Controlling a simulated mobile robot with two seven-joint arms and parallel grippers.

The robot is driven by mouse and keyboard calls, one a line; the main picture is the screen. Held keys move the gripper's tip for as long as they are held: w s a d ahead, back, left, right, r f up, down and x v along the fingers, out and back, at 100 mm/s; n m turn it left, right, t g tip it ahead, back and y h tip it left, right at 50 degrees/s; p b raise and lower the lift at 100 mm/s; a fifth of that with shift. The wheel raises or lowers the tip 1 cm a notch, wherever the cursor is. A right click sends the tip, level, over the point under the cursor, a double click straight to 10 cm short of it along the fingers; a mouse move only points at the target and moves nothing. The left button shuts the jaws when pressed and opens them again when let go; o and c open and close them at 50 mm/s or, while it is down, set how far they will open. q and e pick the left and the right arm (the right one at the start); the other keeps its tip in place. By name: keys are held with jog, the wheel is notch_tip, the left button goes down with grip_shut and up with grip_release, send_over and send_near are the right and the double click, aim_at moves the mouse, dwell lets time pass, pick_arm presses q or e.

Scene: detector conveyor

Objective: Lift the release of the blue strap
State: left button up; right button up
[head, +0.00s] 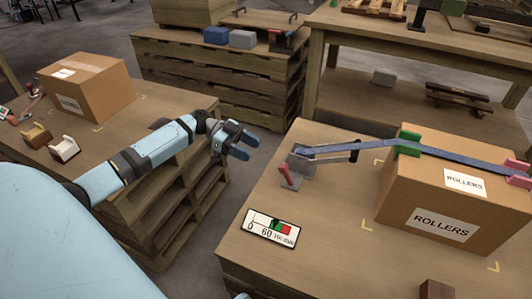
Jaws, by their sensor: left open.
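The blue strap (350,146) runs from a grey metal fitting (301,164) on the right table up over the cardboard box (440,190) marked ROLLERS. A small red lever (288,176) stands tilted at the left of the fitting, and a dark bar lies along the strap's lower end. I cannot tell clearly which part is the release. My left gripper (248,146) is open and empty, over the gap between the tables. It is to the left of and apart from the fitting.
A green corner piece (408,143) and a pink one (517,168) sit under the strap on the box. A gauge card marked 60 (270,229) lies in front of the fitting. The left table holds another box (87,87) and small wooden holders (64,149).

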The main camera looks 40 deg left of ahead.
pick_arm(q)
jog(key=shift+v, duration=1.65)
pick_arm(e)
jog(key=shift+r+t, duration=0.3)
jog(key=shift+r, duration=0.25)
pick_arm(q)
jog(key=shift+a, duration=0.1)
